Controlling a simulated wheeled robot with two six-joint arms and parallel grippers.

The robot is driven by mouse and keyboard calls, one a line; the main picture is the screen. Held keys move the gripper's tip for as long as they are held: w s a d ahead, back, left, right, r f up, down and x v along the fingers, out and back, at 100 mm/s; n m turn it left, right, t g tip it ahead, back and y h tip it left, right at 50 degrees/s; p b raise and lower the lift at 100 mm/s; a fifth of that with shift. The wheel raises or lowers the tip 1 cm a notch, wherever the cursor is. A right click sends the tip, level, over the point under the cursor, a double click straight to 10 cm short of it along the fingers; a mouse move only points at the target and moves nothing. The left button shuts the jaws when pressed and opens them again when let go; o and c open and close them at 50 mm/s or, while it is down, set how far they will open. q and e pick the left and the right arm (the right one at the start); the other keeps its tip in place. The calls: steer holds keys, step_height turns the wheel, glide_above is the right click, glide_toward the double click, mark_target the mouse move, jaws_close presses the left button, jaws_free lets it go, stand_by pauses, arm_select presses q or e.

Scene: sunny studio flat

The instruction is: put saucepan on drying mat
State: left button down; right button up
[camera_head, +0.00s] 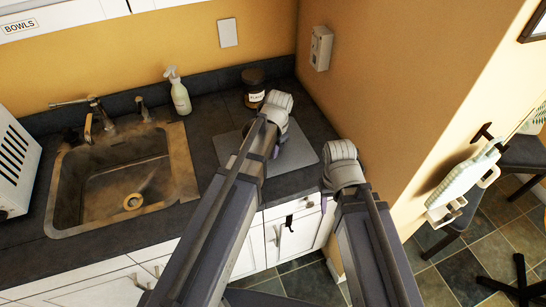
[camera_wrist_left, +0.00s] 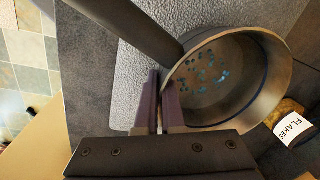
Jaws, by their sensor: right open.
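The saucepan (camera_wrist_left: 226,72) is grey, with small blue bits inside and a dark handle running to the upper left in the left wrist view. My left gripper (camera_wrist_left: 161,103) is closed on its near rim, one finger on each side of the wall. The light grey drying mat (camera_wrist_left: 140,65) lies under and beside the pan; I cannot tell whether the pan touches it. In the head view the mat (camera_head: 301,156) lies on the dark counter, and my left gripper (camera_head: 275,151) and arm hide the pan. My right gripper (camera_head: 344,176) is open by the counter's front edge, its fingers mostly hidden.
A sink (camera_head: 120,180) is set in the counter to the left, with a spray bottle (camera_head: 179,95) behind it. A brown flakes jar (camera_head: 252,88) stands behind the mat, close to the pan. A wall (camera_head: 395,90) bounds the counter on the right.

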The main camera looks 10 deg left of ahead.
arm_select(q)
steer(key=shift+f, duration=0.4)
arm_select(e)
steer(key=shift+f, duration=0.4)
arm_select(q)
steer(key=shift+f, duration=0.1)
arm_select(e)
steer(key=shift+f, duration=0.1)
arm_select(q)
steer(key=c, duration=1.5)
jaws_free()
steer(key=shift+f, duration=0.1)
steer(key=o, duration=0.5)
steer(key=shift+c, duration=0.2)
step_height(320, 180, up, 12)
steer(key=s+d+r+p, duration=0.1)
steer(key=p, duration=1.1)
steer(key=s+d+n, duration=0.1)
steer(key=s+d, duration=0.3)
steer(key=s, duration=0.3)
steer(key=s+d+n+g, duration=0.1)
steer(key=s+d, duration=0.3)
steer(key=s, duration=0.4)
steer(key=shift+f+n, duration=0.35)
steer(key=shift+n, duration=0.25)
arm_select(e)
step_height(320, 180, up, 12)
